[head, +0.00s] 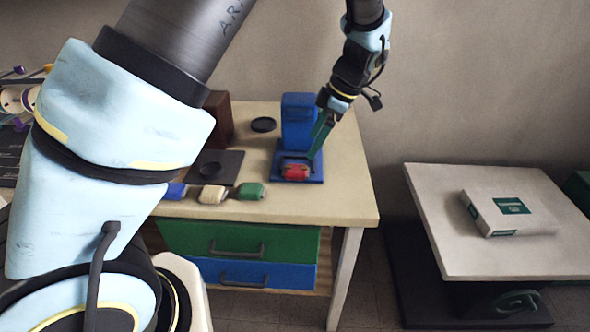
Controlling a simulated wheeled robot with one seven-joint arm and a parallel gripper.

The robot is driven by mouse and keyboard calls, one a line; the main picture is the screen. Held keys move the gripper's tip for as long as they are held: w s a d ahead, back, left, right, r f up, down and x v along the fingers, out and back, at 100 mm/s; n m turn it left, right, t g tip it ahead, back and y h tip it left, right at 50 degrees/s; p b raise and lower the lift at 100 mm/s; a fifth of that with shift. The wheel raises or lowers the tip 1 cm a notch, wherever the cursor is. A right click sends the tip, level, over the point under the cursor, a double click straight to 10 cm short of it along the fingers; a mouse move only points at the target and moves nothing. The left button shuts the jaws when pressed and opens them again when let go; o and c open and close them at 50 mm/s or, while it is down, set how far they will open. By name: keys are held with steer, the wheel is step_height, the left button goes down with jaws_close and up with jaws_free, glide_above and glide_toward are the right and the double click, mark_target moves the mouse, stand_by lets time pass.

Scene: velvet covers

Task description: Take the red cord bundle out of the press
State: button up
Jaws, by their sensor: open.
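The red cord bundle (295,172) lies on the blue base plate of the press (299,121), in front of the press's blue upright body. A dark bar of the press shows just above and behind the bundle. My gripper (313,156) reaches down from the upper right, with its green fingers beside the press and its tips close to the bundle's upper right. It is open. I cannot tell whether the tips touch the bundle. The arm hides part of the press's right side.
Blue, cream and green bundles (213,194) lie in a row on the table (340,200), left of the press. A dark square plate with a round piece, a black disc (263,124) and a brown box stand behind. A white side table (520,255) at right holds a box (507,212).

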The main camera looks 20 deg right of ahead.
mark_target(300, 169)
steer(key=shift+s+p+x, duration=0.2)
steer(key=shift+p+x, duration=1.25)
steer(key=shift+x, duration=2.9)
steer(key=shift+d+f, duration=0.1)
steer(key=shift+c, duration=0.2)
steer(key=c, duration=1.4)
steer(key=shift+b, duration=0.6)
